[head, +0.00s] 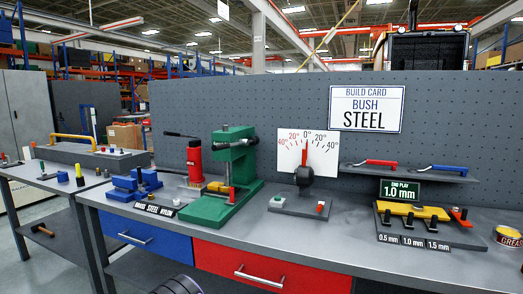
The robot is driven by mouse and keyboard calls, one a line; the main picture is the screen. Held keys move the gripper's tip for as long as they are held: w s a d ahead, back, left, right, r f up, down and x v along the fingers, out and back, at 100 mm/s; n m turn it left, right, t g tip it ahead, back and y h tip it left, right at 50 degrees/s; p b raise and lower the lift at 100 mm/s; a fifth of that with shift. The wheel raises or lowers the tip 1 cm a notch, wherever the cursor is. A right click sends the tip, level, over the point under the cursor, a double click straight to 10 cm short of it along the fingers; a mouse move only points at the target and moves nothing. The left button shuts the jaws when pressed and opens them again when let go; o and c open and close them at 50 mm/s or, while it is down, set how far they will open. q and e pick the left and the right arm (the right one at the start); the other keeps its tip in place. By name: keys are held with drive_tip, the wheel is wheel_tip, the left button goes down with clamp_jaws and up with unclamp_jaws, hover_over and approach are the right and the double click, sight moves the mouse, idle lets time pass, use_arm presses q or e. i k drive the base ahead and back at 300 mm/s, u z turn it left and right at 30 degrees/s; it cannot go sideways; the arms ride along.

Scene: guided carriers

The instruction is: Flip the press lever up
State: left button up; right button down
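A green press (215,195) stands on the workbench at the middle left of the head view. It has an upright column and a wide green base. A small yellow part (218,187) sits at the press's lower front. Neither gripper shows; a dark rounded part at the bottom edge may be mine.
A dial board (322,150) with its red pointer near 0° stands right of the press. Blue blocks (134,184) lie to the left. A yellow fixture (414,211) and a grease tin (508,237) are at the right. The bench (330,232) front is mostly clear.

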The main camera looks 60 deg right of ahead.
sight(253, 141)
drive_tip(key=k, duration=0.1)
drive_tip(key=z, duration=1.8)
drive_tip(key=i, duration=0.5)
drive_tip(key=z, duration=1.45)
drive_tip(key=k, duration=1)
drive_tip(key=u, duration=1.6)
drive_tip(key=i, duration=0.5)
drive_tip(key=u, duration=0.05)
